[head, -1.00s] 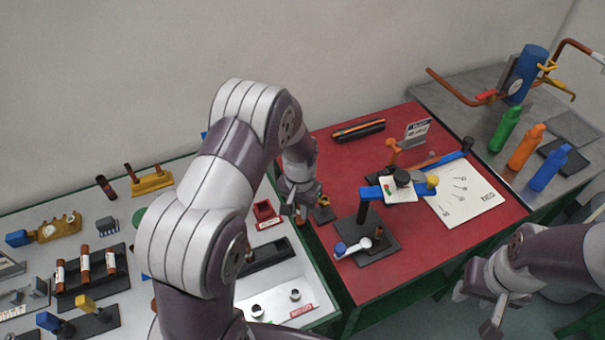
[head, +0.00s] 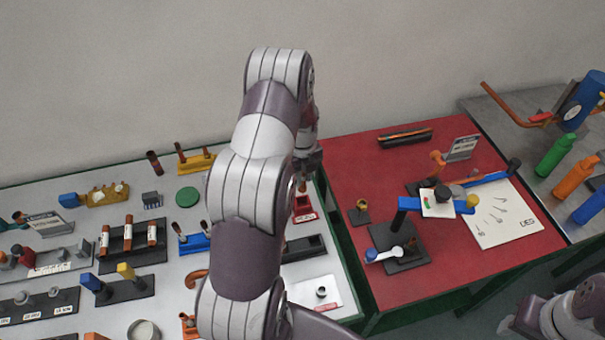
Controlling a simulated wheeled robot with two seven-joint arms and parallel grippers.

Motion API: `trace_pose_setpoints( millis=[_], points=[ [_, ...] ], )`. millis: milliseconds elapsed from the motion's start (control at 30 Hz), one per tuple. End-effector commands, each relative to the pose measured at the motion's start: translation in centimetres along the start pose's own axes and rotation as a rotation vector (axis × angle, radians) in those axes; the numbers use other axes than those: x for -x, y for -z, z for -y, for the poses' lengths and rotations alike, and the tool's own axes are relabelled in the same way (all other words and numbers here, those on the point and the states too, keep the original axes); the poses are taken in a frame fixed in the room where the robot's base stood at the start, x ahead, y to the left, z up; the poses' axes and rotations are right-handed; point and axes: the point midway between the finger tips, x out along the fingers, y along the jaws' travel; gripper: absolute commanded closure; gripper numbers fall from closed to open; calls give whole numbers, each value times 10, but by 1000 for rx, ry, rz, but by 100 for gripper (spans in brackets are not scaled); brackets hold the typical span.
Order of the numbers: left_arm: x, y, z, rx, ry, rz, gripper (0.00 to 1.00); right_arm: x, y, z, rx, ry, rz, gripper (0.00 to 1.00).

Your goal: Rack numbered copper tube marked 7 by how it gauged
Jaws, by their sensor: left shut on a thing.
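My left gripper (head: 305,168) is mostly hidden behind my own arm, near the back right of the white table. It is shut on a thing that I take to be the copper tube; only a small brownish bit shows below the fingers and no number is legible. A blue-armed gauge stand (head: 410,204) is on the red table. My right gripper (head: 508,328) is at the bottom right, cut off by the frame edge.
A red holder (head: 304,209), a black tray (head: 305,248) and a white tray with a red label (head: 322,300) lie along the white table's right side. A brass-topped stand (head: 360,212) sits on the red table (head: 350,165). Coloured bottles (head: 575,178) stand at the right.

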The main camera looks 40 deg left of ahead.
Motion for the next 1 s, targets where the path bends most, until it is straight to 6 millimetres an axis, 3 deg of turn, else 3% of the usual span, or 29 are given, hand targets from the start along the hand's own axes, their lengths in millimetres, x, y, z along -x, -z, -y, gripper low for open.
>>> trace_pose_setpoints(
  millis=[167,633,1000],
  points=[
    [1,0,0,1,0,0,100,2,0,0,0,0,0,57],
    [-47,0,0,2,0,0,100,-31,-4,0,0,0,0,57],
    [-48,0,0,2,0,1,100,-31,-4,0,0,0,0,57]
  ],
)
